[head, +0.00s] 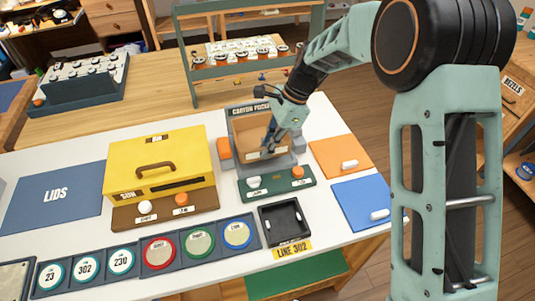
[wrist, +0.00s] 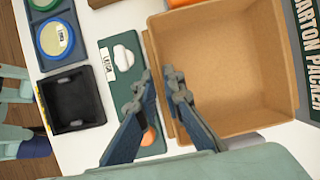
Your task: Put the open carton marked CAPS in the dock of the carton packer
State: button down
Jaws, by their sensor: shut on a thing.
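An open, empty brown carton (head: 247,130) is at the grey carton packer (head: 283,162), below its sign and between its side parts. I cannot tell whether it rests fully on the dock floor. In the wrist view the carton (wrist: 235,70) is seen from above, beside the sign reading CARTON PACKER (wrist: 308,60). No CAPS mark shows on the faces in view. My gripper (head: 268,150) is shut on the carton's near wall. In the wrist view its fingers (wrist: 160,88) straddle that wall, one outside and one inside.
A green panel (head: 277,184) with a white and an orange knob lies in front of the packer. A yellow machine (head: 160,160) stands left. A black tray (head: 285,222), an orange mat (head: 340,156) and a blue mat (head: 360,203) are nearby.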

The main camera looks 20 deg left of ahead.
jog(key=shift+w+f, duration=0.2)
jog(key=shift+f, duration=1.65)
jog(key=shift+f, duration=0.15)
jog(key=c, duration=2)
grip_release()
jog(key=shift+c, duration=0.2)
jog(key=v, duration=1.2)
jog(key=shift+d, duration=0.1)
